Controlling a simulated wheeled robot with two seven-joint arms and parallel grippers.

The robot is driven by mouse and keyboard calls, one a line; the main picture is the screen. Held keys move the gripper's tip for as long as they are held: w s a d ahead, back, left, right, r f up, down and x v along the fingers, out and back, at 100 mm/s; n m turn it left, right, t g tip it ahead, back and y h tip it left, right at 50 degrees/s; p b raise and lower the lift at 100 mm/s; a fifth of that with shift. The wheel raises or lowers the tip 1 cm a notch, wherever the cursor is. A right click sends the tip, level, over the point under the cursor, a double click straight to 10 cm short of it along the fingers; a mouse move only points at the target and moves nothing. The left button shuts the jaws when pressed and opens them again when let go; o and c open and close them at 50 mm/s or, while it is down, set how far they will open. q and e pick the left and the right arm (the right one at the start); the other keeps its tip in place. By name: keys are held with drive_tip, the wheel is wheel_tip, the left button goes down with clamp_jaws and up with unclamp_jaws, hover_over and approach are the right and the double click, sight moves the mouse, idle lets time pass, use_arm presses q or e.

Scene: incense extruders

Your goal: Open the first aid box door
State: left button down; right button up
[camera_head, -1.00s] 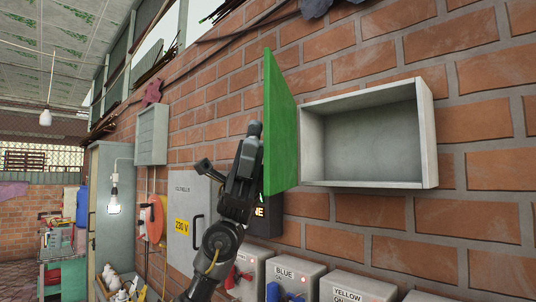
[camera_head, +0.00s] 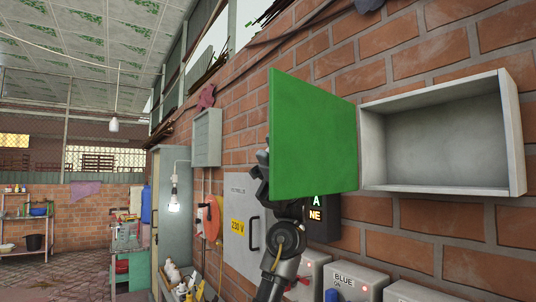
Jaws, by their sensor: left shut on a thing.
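The first aid box (camera_head: 516,140) is a white-grey open box on the brick wall at the right, and its inside looks empty. Its green door (camera_head: 315,135) stands swung out to the left of the box, hinged on the box's left side, with its broad green face towards me. My left gripper (camera_head: 264,165) is at the door's outer left edge, at about its lower middle, shut on the door. The fingertips are partly hidden behind the door. My right gripper is not in view.
Below stand grey switch boxes, one labelled BLUE (camera_head: 352,281). A dark lit sign (camera_head: 322,217) and a grey 230 V cabinet (camera_head: 241,222) are on the wall near my left arm. Open floor (camera_head: 80,270) lies at the far left.

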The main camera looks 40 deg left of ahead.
use_arm(q)
drive_tip(key=c, duration=1.2)
unclamp_jaws()
drive_tip(key=shift+c, duration=0.2)
drive_tip(key=b+v, duration=0.3)
drive_tip(key=v, duration=0.7)
drive_tip(key=shift+w+f, duration=0.25)
drive_tip(key=shift+w, duration=0.1)
drive_tip(key=shift+a, duration=0.1)
